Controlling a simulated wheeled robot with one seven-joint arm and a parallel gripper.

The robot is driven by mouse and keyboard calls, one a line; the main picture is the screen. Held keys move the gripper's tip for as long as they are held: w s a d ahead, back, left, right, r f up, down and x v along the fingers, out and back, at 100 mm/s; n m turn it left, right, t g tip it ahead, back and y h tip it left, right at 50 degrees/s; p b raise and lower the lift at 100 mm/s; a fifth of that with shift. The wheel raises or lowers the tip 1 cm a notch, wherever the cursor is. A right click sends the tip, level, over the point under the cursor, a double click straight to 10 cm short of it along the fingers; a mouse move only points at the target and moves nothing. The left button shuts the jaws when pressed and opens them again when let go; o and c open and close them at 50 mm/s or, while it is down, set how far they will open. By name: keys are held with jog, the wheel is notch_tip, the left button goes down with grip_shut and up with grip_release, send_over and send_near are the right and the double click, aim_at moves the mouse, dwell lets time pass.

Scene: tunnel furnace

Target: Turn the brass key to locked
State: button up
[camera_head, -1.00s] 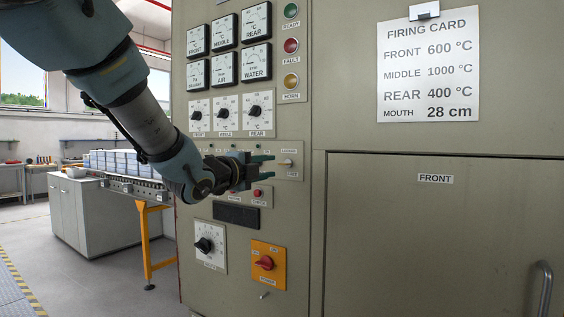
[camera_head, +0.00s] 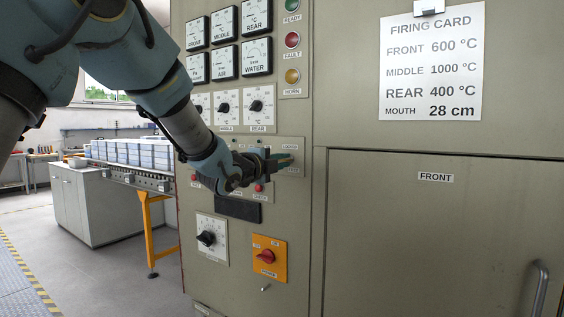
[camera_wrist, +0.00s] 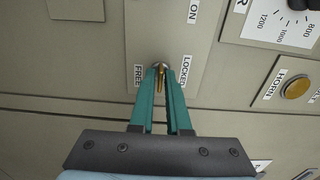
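The brass key (camera_wrist: 160,78) stands in its lock on the cabinet's control strip, between the FREE label (camera_wrist: 138,75) and the LOCKED label (camera_wrist: 186,70) in the wrist view. My gripper (camera_wrist: 161,74) has its two green fingers on either side of the key, with the tips at the lock. The key nearly fills the narrow gap between the tips; I cannot tell whether both fingers touch it. In the head view my gripper (camera_head: 284,162) is at the strip's right end, and its fingers mostly hide the key.
A dark display (camera_head: 238,209), small red buttons and an orange panel with a red switch (camera_head: 267,257) lie below the strip. Gauges and black knobs (camera_head: 256,105) are above. The closed FRONT door (camera_head: 440,235) is to the right, with clear panel before it.

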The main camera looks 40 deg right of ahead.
grip_shut()
jog(key=shift+f+n+b, duration=0.1)
jog(key=shift+n+b, duration=0.2)
jog(key=shift+b, duration=0.1)
jog(key=n+b, duration=0.2)
jog(key=n, duration=1.5)
jog(key=shift+b, duration=0.4)
jog(key=shift+n, duration=0.3)
jog(key=shift+o, duration=1.9)
grip_release()
